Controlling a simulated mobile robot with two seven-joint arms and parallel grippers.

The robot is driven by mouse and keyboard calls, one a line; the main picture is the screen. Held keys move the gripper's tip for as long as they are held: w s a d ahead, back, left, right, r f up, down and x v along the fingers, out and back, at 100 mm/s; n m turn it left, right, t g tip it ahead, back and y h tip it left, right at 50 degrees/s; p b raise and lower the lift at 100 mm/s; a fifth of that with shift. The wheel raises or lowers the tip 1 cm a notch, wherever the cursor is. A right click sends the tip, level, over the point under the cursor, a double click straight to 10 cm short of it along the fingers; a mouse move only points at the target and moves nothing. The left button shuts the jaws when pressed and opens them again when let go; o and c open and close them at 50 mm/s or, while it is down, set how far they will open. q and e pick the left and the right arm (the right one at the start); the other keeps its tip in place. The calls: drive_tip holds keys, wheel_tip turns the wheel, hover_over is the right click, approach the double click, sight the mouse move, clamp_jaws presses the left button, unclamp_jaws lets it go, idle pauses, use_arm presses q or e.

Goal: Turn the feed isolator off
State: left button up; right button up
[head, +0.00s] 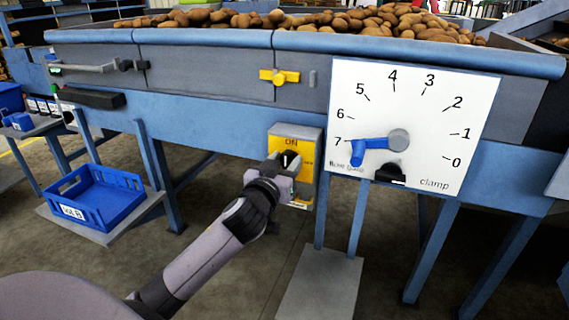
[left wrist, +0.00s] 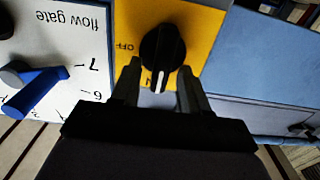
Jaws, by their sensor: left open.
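The feed isolator (head: 308,140) is a yellow-faced box on the blue frame, marked ON at its top in the head view. Its black rotary knob (left wrist: 162,45) shows in the left wrist view, which sees the panel upside down. The knob's white line points towards the partly hidden ON mark, and OFF stands to the left there. My left gripper (head: 283,168) is in front of the isolator. In the left wrist view its two open fingers (left wrist: 157,82) reach to either side of the knob's lower part; contact cannot be told. My right gripper is not in view.
A white flow gate dial (head: 440,110) with a blue pointer and a black clamp knob stands just right of the isolator. A yellow handle (head: 280,77) is above it. A blue crate (head: 98,196) sits on a low stand at left. Potatoes (head: 330,20) lie on top.

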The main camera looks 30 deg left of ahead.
use_arm(q)
clamp_jaws()
